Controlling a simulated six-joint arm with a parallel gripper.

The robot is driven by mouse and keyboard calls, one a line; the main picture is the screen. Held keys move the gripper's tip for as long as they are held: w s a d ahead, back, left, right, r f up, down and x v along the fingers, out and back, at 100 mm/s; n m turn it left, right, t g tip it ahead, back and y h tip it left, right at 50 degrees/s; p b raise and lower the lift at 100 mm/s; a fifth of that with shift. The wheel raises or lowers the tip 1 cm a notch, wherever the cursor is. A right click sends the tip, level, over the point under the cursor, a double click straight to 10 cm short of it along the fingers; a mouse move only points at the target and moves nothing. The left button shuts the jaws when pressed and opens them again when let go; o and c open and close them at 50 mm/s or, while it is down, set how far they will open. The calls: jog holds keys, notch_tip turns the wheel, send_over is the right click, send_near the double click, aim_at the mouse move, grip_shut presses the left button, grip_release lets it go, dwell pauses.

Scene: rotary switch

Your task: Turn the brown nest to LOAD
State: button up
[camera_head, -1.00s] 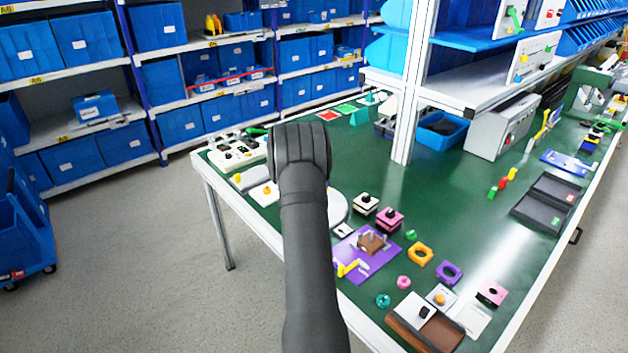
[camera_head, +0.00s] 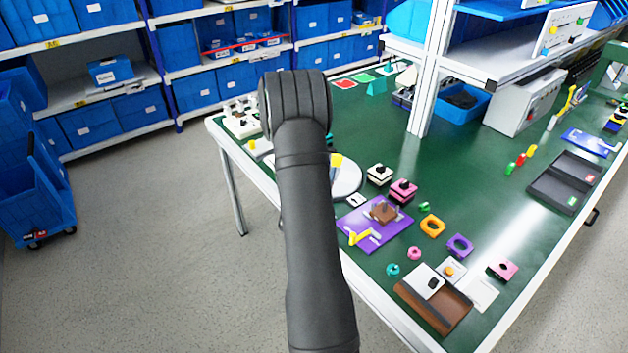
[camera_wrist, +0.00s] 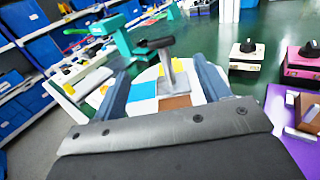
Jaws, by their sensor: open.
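A white round disc (camera_head: 347,180) lies on the green table, partly hidden behind my arm in the head view. In the wrist view the disc (camera_wrist: 150,75) carries a yellow patch (camera_wrist: 143,75), a blue patch (camera_wrist: 143,90) and a brown patch (camera_wrist: 175,102), likely the brown nest. A grey T-shaped handle (camera_wrist: 168,68) with a dark end stands upright over it. My gripper (camera_wrist: 163,75) is open, one finger to each side of the handle in the picture. I cannot tell whether they touch it. My arm hides the gripper in the head view. No LOAD mark is readable.
Right of the disc stand a cream block (camera_head: 379,174) and a pink block (camera_head: 403,190) with black knobs. A purple plate (camera_head: 365,235) with a brown block (camera_head: 383,212) lies nearer. A teal device (camera_wrist: 120,45) stands beyond the disc.

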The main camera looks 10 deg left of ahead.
jog(key=s, duration=0.4)
jog(key=shift+a, duration=0.3)
